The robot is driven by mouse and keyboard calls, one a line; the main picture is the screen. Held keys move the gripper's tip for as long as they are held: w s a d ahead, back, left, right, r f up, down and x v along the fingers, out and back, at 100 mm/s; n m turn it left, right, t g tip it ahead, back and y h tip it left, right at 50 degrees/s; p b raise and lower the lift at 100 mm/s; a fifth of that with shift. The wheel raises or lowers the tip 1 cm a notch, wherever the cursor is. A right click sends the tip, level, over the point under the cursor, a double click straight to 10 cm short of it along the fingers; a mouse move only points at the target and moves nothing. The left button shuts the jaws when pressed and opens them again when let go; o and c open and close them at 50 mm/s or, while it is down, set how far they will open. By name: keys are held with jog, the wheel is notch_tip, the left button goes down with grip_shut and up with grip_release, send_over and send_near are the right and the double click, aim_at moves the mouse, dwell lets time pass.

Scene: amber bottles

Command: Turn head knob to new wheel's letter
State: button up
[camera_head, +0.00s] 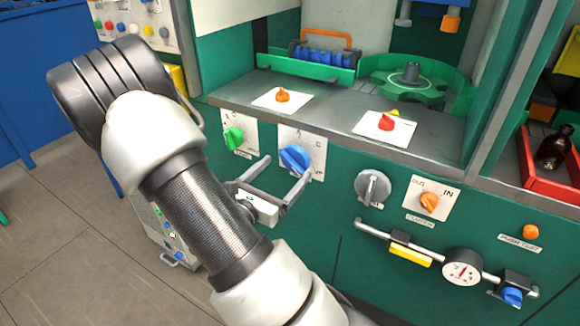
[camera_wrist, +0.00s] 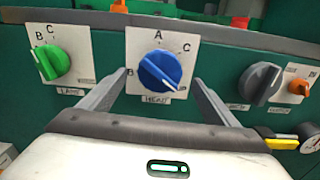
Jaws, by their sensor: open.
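The blue head knob (camera_wrist: 160,70) sits on a white plate labelled HEAD, with A at the top, B at the left and C at the upper right. A pale line on the knob slants toward the lower right; I cannot tell which end is the pointer. The knob also shows in the head view (camera_head: 294,157). My gripper (camera_head: 285,172) is open and empty in front of the panel. In the wrist view its fingertips (camera_wrist: 160,77) lie either side of the knob; contact is not visible. A green wheel-like fixture (camera_head: 385,85) with a dark hub stands on the bench; no letter is readable on it.
A green lamp knob (camera_wrist: 53,62) is left of the head knob. A grey knob (camera_wrist: 260,82) and an orange knob (camera_head: 429,201) are to the right. A rail with a gauge (camera_head: 462,268) runs below. Orange (camera_head: 282,95) and red (camera_head: 387,122) pieces sit on white cards above.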

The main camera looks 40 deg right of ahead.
aim_at(290, 164)
jog(key=shift+x, duration=1.95)
jog(key=c, duration=1)
jog(key=shift+c, duration=0.2)
jog(key=shift+r, duration=0.1)
